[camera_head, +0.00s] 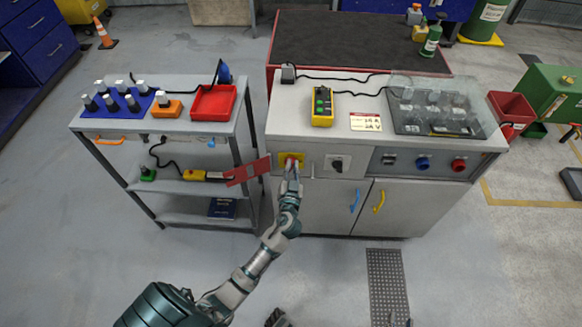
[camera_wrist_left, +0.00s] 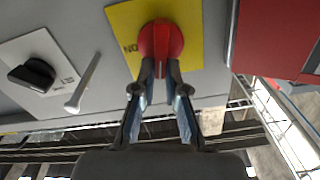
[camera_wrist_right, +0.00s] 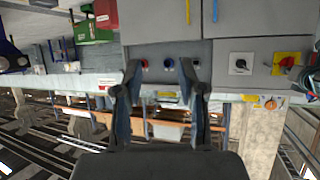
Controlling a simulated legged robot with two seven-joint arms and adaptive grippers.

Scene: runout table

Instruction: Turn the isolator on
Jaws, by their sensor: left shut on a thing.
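The isolator is a red rotary knob (camera_head: 290,160) on a yellow plate (camera_head: 300,157) at the left of the grey cabinet front. In the left wrist view the red knob (camera_wrist_left: 162,38) sits on the yellow plate (camera_wrist_left: 125,20), which carries an ON marking, seen upside down. My left gripper (camera_head: 291,169) is at the knob; in its wrist view the left gripper's fingers (camera_wrist_left: 160,68) are closed on the knob's grip, which lines up with them. My right gripper (camera_wrist_right: 160,68) is open and empty, with its fingers apart, away from the isolator.
A red panel (camera_head: 249,171) sticks out left of the isolator. A black rotary switch (camera_head: 337,163) and a small metal lever (camera_wrist_left: 83,83) are beside it. Blue (camera_head: 423,163) and red (camera_head: 458,165) knobs are further right. A shelf cart (camera_head: 245,125) stands at the left.

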